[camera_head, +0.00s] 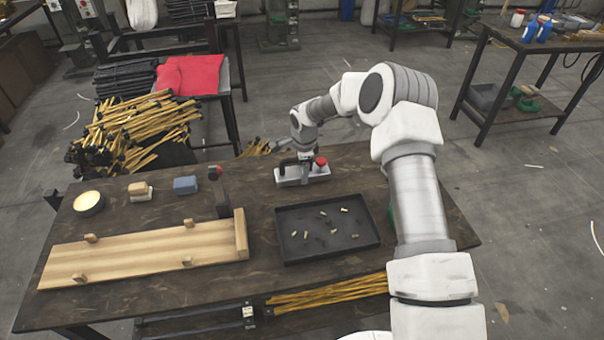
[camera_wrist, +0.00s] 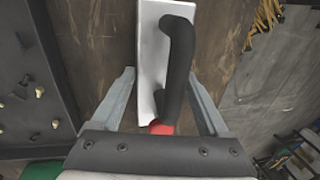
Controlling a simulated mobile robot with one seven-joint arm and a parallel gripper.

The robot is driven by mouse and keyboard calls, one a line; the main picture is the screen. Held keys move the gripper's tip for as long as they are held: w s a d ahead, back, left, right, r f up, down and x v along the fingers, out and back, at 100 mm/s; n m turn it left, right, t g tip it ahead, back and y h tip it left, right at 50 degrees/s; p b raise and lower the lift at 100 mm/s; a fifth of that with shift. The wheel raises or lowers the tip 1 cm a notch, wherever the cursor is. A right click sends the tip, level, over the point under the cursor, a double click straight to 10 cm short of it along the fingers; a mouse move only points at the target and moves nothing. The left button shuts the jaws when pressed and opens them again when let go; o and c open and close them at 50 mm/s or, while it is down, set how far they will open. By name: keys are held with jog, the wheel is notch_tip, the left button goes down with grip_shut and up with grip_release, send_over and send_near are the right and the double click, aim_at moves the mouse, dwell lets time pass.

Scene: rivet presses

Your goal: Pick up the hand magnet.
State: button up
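The hand magnet (camera_head: 290,181) lies on the workbench behind the dark tray, a pale flat plate with a black handle and a red knob. It also shows in the wrist view (camera_wrist: 149,50), where the black handle (camera_wrist: 178,60) runs lengthwise and the red part sits close to my gripper's body. My gripper (camera_wrist: 162,75) is open, with one finger on each side of the magnet. Gaps show beside the fingers, and I see no grip on the handle. In the head view my gripper (camera_head: 304,160) is right over the magnet, partly hiding it.
The dark tray (camera_head: 330,258) with several small rivets lies in front of the magnet. A wooden board (camera_head: 140,254) with pegs is at left. Bare bench surrounds the magnet.

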grip_shut()
jog(key=shift+r, duration=0.2)
